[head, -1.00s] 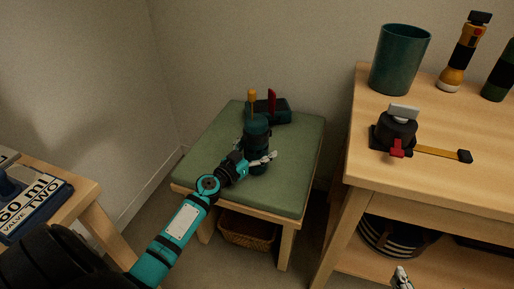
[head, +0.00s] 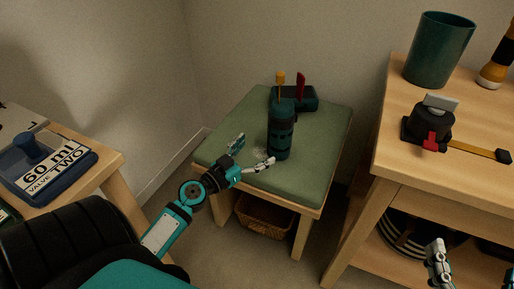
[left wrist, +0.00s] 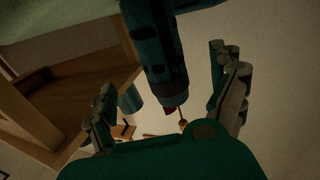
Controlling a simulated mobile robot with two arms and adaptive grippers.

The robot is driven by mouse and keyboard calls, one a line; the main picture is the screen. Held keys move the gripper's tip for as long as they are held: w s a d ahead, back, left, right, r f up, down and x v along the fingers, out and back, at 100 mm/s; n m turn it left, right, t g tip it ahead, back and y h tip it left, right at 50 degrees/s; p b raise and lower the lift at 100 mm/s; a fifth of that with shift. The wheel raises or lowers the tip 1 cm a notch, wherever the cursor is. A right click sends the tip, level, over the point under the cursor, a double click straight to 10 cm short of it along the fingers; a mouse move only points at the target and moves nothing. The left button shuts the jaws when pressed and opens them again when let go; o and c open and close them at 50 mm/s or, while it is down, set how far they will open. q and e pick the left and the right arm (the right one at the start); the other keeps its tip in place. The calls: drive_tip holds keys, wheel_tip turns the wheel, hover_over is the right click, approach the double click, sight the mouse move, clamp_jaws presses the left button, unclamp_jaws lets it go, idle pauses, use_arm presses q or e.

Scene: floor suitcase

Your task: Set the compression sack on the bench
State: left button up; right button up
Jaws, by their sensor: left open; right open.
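The compression sack (head: 281,135), a dark teal cylinder with black bands, stands upright on the green cushion of the bench (head: 230,147). My left gripper (head: 254,153) is open just left of and in front of the sack, with a gap to it in the head view. In the left wrist view the sack (left wrist: 155,50) shows beyond the spread fingers (left wrist: 168,100), and nothing is held. My right gripper (head: 474,254) is open and empty at the lower right, in front of the wooden shelf unit.
A dark box (head: 300,98) with yellow and red handles sits behind the sack. A wicker basket (head: 264,216) is under the bench. The shelf unit (head: 400,165) at right bears a teal cup (head: 438,50) and a strapped black item (head: 432,125). A blue case (head: 45,170) lies at left.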

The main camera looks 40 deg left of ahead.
use_arm(q)
drive_tip(key=shift+s+d, duration=0.15)
drive_tip(key=s+d+r+m+h, duration=0.1)
drive_tip(key=d+r, duration=0.1)
drive_tip(key=d, duration=0.6)
drive_tip(key=s+d+r+m+h, duration=0.1)
drive_tip(key=s+d+r+h, duration=0.1)
drive_tip(key=d, duration=0.6)
drive_tip(key=s+d+r+t, duration=0.1)
drive_tip(key=s+d+r, duration=0.2)
drive_tip(key=d+r, duration=0.4)
drive_tip(key=shift+s+d+r, duration=0.3)
drive_tip(key=shift+d+r, duration=0.05)
drive_tip(key=shift+r, duration=0.2)
